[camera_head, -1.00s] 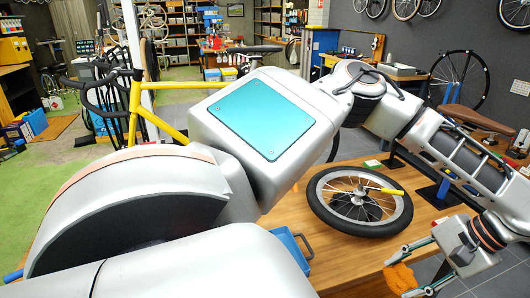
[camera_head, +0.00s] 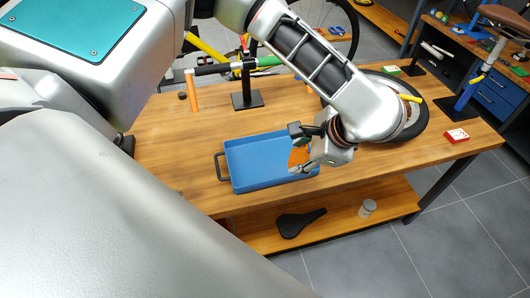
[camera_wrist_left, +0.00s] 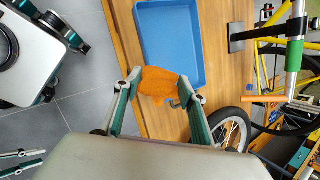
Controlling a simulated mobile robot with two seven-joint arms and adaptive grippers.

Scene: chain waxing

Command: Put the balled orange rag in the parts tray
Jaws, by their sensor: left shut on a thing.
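My left gripper (camera_head: 296,150) is shut on the balled orange rag (camera_head: 299,157), at the right end of the blue parts tray (camera_head: 250,184) in the head view. In the left wrist view the rag (camera_wrist_left: 157,84) sits between the two fingertips (camera_wrist_left: 158,86) and overlaps a corner of the tray (camera_wrist_left: 170,40). The tray's visible floor looks empty. I cannot tell how high the rag is above the tray. My right gripper does not show in the head view; gripper-like parts at the left of the left wrist view are too cut off to read.
The tray lies on the wooden bench (camera_head: 160,150), with a black handle at its left. A black stand (camera_head: 247,98) with an orange-handled tool is behind it. A saddle (camera_head: 300,222) is on the lower shelf.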

